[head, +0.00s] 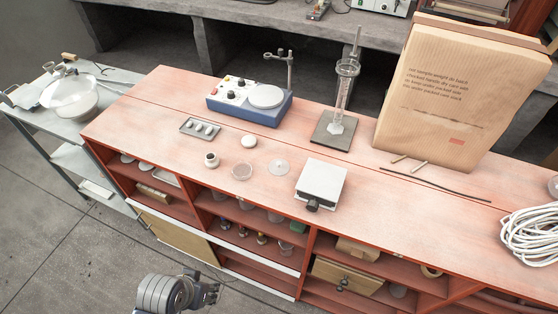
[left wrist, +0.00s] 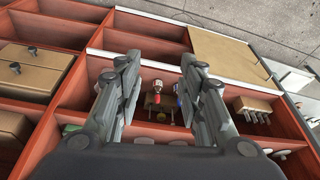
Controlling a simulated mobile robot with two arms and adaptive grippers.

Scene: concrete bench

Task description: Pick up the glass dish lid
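Two round clear glass pieces lie flat and apart on the red bench top: a dish-like one (head: 242,171) with a visible rim, and a flatter disc (head: 279,167) to its right, which looks like the dish lid. I cannot tell for sure which is the lid. My left gripper (head: 213,292) is in front of the bench, below the top and away from both. In the left wrist view the left gripper (left wrist: 160,64) is open, its two fingers apart with nothing between them, facing the shelves. My right gripper is not in view.

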